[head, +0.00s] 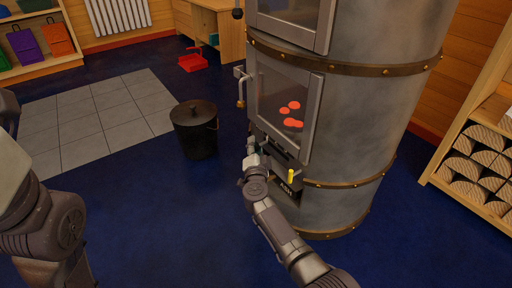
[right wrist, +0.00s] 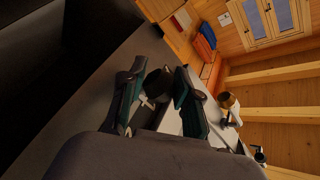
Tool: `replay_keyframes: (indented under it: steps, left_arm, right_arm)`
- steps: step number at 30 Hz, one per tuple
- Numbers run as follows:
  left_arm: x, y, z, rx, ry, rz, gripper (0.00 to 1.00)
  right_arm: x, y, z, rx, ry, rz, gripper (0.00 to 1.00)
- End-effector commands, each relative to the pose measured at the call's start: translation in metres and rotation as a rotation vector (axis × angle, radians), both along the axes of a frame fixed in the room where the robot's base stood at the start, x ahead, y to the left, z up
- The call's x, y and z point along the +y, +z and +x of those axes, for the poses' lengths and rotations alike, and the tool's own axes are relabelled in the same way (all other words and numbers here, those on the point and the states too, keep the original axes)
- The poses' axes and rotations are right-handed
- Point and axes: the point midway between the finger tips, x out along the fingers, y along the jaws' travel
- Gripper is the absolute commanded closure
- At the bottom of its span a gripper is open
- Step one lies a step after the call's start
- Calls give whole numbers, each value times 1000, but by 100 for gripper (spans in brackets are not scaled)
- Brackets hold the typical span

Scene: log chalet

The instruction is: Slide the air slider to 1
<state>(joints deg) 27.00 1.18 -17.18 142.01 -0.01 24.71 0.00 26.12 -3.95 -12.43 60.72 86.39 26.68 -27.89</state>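The grey cylindrical stove (head: 370,110) stands at centre right in the head view. Its glass door (head: 285,110) shows glowing embers. Under the door is a dark control panel with a yellow upright handle (head: 291,175) and a plate reading ASH (head: 286,188). My right gripper (head: 253,155) is at the left part of this panel and hides it, so I cannot read the air slider's position. In the right wrist view its teal-tipped fingers (right wrist: 158,90) stand apart, with a dark rounded thing (right wrist: 158,84) between them; I cannot tell whether they touch it.
A black lidded bucket (head: 196,130) stands on the blue floor left of the stove. A door latch handle (head: 240,92) sticks out above my right gripper. A log rack (head: 480,165) is at the right. Grey tiles (head: 90,120) and open floor lie left.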

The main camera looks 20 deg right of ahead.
Motion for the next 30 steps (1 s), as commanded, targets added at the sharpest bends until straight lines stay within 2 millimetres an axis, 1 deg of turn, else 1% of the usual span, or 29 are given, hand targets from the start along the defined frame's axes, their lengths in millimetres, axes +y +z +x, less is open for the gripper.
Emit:
replay_keyframes:
  steps: [1, 4, 14, 17, 25, 30]
  left_arm:
    - [0, 1, -1, -3, 0, 0, 60]
    - [0, 1, -1, -6, 0, 0, 60]
    - [0, -1, 1, 3, 4, 5, 60]
    - [0, -1, 1, 3, 2, 4, 60]
    - [0, 0, 0, 1, 1, 2, 60]
    - [0, 0, 0, 1, 0, 1, 60]
  right_arm:
    - [1, 2, 1, -3, 2, 0, 59]
    - [1, 2, 1, -3, 2, 0, 43]
    - [2, 1, -2, -2, 1, 2, 43]
    - [5, 0, -10, -1, 2, 4, 43]
    - [14, 0, -53, -1, 0, 4, 43]
    - [18, 1, -69, -2, 1, 2, 43]
